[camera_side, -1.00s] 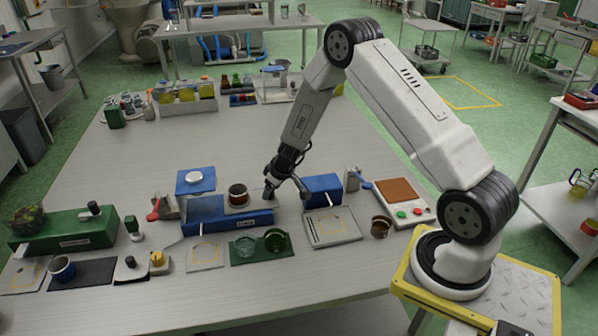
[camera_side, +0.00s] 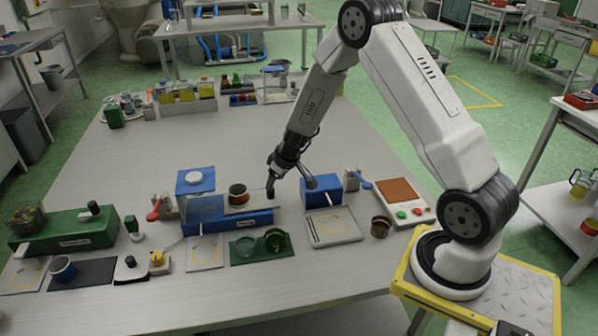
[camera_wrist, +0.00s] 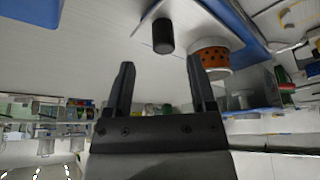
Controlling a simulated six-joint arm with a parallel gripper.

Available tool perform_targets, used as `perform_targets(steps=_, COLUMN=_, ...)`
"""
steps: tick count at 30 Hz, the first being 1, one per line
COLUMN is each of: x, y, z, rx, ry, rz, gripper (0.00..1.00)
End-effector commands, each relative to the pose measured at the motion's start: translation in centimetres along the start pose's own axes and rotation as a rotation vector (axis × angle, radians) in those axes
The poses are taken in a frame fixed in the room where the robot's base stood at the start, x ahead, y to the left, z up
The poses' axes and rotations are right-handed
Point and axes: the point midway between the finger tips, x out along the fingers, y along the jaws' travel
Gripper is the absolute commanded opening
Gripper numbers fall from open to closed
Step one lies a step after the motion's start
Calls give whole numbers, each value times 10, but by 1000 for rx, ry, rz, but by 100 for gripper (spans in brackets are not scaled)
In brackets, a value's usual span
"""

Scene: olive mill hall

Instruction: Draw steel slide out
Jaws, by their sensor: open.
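A blue press-like device (camera_side: 235,219) stands at the middle front of the table, with a blue upright part and a white round cap at its left. A pale grey plate, seemingly the steel slide (camera_side: 252,207), lies on it and carries a small cup with dark contents (camera_side: 238,194). In the wrist view, a black knob (camera_wrist: 162,36) stands at the plate's edge, near an orange dotted cup (camera_wrist: 210,56). My gripper (camera_side: 290,187) is open and empty at the device's right end. In the wrist view my fingers (camera_wrist: 160,75) point toward the knob, apart from it.
A second blue box (camera_side: 322,190) with a grey tray (camera_side: 333,228) stands right of my gripper. A green tray with glasses (camera_side: 262,246) sits in front. A scale-like device (camera_side: 403,200) with red and green buttons is further right.

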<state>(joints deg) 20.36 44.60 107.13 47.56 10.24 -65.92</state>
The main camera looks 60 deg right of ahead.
Motion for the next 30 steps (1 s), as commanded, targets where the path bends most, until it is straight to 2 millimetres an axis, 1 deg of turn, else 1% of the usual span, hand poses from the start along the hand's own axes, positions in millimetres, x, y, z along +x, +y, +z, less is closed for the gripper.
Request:
perform_targets(steps=1, x=-6, y=0, z=0, rx=-2, ry=1, rz=1, gripper=71)
perform_targets(steps=4, x=-16, y=0, z=0, rx=-2, ry=2, rz=1, gripper=71)
perform_targets(steps=10, x=-27, y=0, z=0, rx=1, ry=0, rz=0, gripper=71)
perform_targets(steps=15, x=-30, y=0, z=1, rx=0, ry=-1, rz=1, gripper=71)
perform_targets(steps=30, x=-29, y=0, z=0, rx=0, ry=-1, rz=1, gripper=71)
